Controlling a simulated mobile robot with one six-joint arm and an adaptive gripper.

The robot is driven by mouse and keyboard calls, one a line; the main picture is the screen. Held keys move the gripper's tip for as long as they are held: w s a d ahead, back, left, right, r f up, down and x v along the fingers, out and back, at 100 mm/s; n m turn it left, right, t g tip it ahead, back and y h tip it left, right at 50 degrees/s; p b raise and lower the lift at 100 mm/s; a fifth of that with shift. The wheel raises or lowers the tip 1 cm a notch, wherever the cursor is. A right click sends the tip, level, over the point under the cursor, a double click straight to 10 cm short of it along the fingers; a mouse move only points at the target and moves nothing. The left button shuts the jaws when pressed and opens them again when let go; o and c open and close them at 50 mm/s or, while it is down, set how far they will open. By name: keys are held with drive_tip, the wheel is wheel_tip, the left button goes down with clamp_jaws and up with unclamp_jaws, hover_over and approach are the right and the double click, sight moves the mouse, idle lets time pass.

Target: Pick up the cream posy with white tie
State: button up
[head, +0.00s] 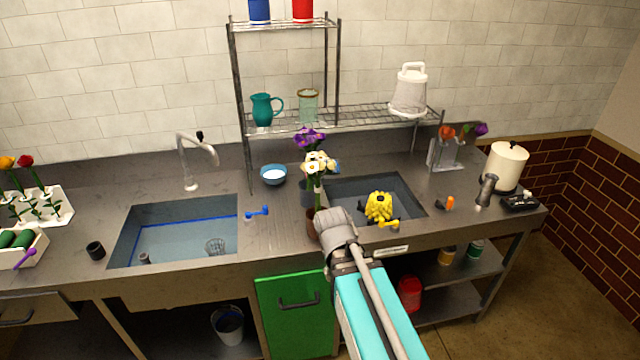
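A bunch of cream-white flowers with yellow centres (318,163) stands upright on green stems near the middle of the counter, in the head view. Its stems run down toward a small brown pot (313,224); whether they stand in it is unclear. I cannot make out a white tie. My gripper (336,222) is just right of the pot and below the blooms, over the counter's front strip. It is seen from behind, so its fingertips are hidden. I cannot tell whether it touches the pot or stems.
Purple flowers (310,138) stand close behind in a grey pot (307,192). A right basin (408,190) holds a yellow bunch (379,207). A left basin (172,228) holds a glass. A wire shelf (355,117) rises behind.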

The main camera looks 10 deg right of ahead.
drive_tip(key=w+n+t+h+b, duration=0.2)
drive_tip(key=w+n+h+b, duration=0.1)
drive_tip(key=w+n+h, duration=0.3)
drive_tip(key=n+t+h+b, duration=0.6)
drive_tip(key=n+t+h, duration=0.15)
drive_tip(key=n, duration=0.95)
approach(318, 196)
wheel_tip(318, 196, up, 4)
drive_tip(key=s+a, duration=0.1)
drive_tip(key=a, duration=0.2)
drive_tip(key=shift+s+f+t+y, duration=0.15)
drive_tip(key=shift+s+t+y, duration=0.1)
drive_tip(key=shift+t, duration=0.2)
drive_tip(key=shift+w+d, duration=0.1)
drive_tip(key=shift+d, duration=0.05)
drive_tip(key=x, duration=0.8)
drive_tip(key=shift+w+d, duration=0.15)
